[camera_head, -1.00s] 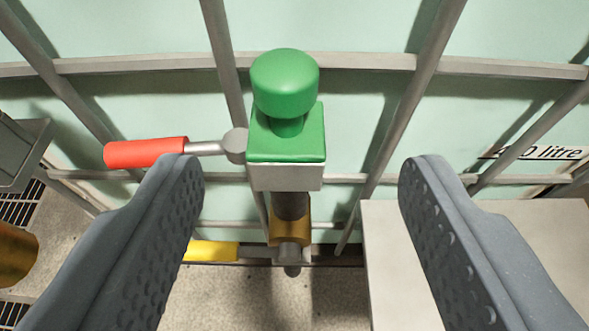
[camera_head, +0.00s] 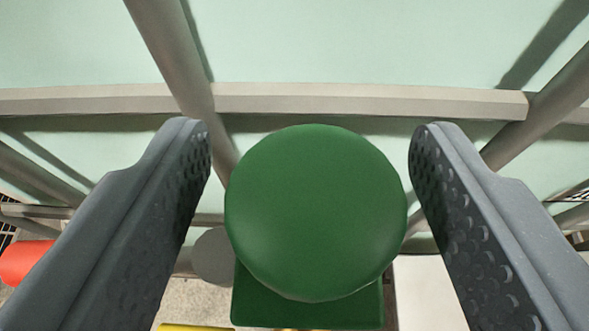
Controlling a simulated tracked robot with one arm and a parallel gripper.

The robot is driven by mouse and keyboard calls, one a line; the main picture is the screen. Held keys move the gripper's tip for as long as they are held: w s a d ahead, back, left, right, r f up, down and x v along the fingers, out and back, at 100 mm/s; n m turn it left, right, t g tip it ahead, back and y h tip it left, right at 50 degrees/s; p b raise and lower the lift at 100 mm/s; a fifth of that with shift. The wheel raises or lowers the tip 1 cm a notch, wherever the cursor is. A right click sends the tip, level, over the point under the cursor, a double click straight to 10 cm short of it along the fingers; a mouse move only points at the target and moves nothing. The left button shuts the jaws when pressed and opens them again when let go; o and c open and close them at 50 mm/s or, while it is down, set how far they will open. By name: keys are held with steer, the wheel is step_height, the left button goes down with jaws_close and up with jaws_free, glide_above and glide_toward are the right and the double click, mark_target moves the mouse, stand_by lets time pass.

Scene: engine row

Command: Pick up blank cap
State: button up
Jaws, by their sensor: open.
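The blank cap (camera_head: 316,212) appears as a green round knob on a square green base (camera_head: 307,303). It fills the middle of the view, close to the camera. My gripper (camera_head: 312,130) is open, with one dark grey finger on each side of the knob. A narrow gap shows on both sides, slightly wider on the left than the right at fingertip height. The knob hides most of the base and the pipe fitting beneath it.
Grey cage bars (camera_head: 360,100) cross in front of a pale green tank (camera_head: 330,45) behind the cap. A red lever handle (camera_head: 24,262) lies at the left, partly behind the left finger. A strip of yellow (camera_head: 195,327) shows at the bottom edge. A pale block (camera_head: 425,295) stands at lower right.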

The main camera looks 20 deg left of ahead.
steer(key=shift+x, duration=0.85)
steer(key=c, duration=1.1)
steer(key=shift+r, duration=0.15)
